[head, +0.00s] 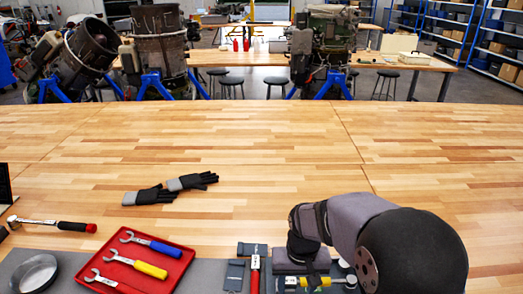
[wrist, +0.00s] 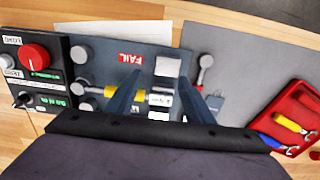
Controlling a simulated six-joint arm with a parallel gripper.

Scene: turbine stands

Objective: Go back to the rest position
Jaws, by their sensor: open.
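My gripper (wrist: 161,80) is open in the wrist view, its two blue-grey fingers spread above a grey test fixture (wrist: 100,55). In the head view my dark arm reaches in at the lower right and hides most of the gripper. A yellow-banded tool (head: 312,282) shows beside it on the fixture.
A red tray (head: 186,262) with several open-end wrenches stands left of the fixture. Near it lie a round metal dish (head: 36,274), a torque wrench (head: 52,223) and black gloves (head: 170,188). A control box with a red knob (wrist: 33,57) stands beside the fixture. The table's far half is clear.

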